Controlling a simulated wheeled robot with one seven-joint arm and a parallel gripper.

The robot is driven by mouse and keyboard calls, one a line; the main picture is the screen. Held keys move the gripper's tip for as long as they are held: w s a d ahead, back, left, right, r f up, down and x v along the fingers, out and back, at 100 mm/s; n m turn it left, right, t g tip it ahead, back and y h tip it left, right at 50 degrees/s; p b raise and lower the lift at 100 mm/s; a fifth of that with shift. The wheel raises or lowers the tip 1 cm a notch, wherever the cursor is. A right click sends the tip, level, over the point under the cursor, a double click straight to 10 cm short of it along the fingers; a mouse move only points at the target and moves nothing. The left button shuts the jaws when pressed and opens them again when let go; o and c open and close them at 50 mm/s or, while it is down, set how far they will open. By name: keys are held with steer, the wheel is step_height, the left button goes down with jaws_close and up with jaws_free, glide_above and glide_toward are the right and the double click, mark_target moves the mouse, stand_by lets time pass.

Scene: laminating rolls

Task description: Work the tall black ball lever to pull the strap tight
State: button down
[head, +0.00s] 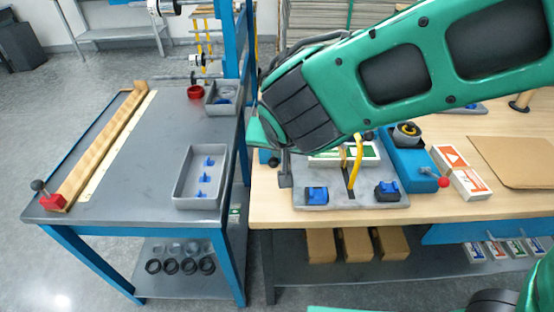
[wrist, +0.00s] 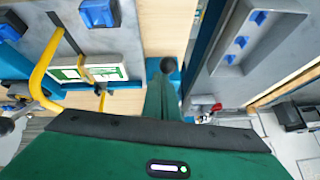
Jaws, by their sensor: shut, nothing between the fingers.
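A black ball (wrist: 168,65) on a blue base lies just ahead of my gripper in the wrist view, beside the grey board. In the head view this black ball (head: 274,162) is small and partly covered, left of the board. A dark strap (wrist: 67,36) runs over the grey board (head: 330,200) to a white and green box (wrist: 95,70). A yellow curved handle (head: 356,158) stands by the box.
Another black ball lever (head: 38,185) stands on a red block on the left table. A blue unit (head: 410,160) with a red ball lever (head: 443,182) is right of the board. Blue clamps (head: 316,195) sit at the board's front. A grey tray (head: 200,178) is on the left table.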

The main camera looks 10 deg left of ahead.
steer(key=s+f+v, duration=0.1)
steer(key=v, duration=0.9)
steer(key=shift+s, duration=0.25)
steer(key=shift+r, duration=0.1)
